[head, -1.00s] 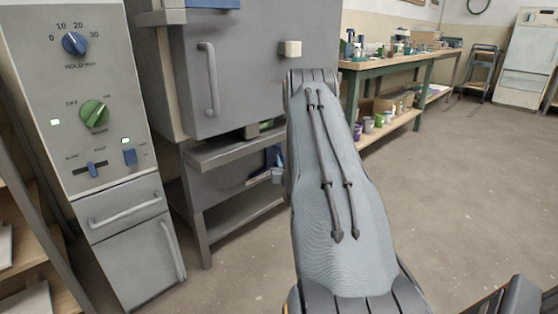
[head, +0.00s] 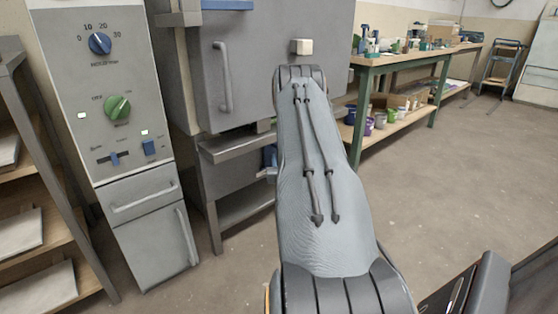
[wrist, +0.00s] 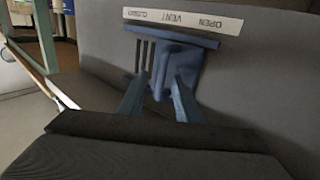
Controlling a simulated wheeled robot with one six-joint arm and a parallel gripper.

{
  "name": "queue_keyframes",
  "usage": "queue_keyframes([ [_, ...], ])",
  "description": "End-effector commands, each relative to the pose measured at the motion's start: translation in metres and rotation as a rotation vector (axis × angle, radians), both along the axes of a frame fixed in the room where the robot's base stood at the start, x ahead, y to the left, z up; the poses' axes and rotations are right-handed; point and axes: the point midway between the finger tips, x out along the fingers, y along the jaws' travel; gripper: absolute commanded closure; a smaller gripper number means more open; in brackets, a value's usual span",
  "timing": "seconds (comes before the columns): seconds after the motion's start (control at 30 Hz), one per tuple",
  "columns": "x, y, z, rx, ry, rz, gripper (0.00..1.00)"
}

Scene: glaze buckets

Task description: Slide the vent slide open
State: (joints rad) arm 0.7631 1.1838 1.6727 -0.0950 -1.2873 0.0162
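The vent slide (wrist: 178,56) is a blue plate with a projecting knob, set on a grey panel in the wrist view. A white label (wrist: 183,20) beside it appears upside down, with CLOSED toward the left and OPEN toward the right. Several dark slots (wrist: 143,55) show left of the plate's middle. My gripper (wrist: 160,82) has two blue fingers, apart, one on each side of the knob. I see gaps between the fingers and the knob.
The grey kiln (head: 265,70) stands behind my arm, with a control panel (head: 105,85) on its left. A green workbench (head: 405,62) with cluttered items and buckets stands at the right. The floor (head: 440,170) there is clear.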

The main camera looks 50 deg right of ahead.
Motion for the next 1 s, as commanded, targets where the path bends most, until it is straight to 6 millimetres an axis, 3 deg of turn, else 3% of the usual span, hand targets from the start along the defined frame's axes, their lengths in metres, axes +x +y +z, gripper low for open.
queue_keyframes([
  [0.23,-0.007,0.007,0.000,0.002,0.002,0.001,0.69],
  [0.7,-0.058,0.046,0.000,0.001,0.002,0.001,0.69],
  [1.0,-0.061,0.049,0.000,0.000,0.000,0.001,0.69],
])
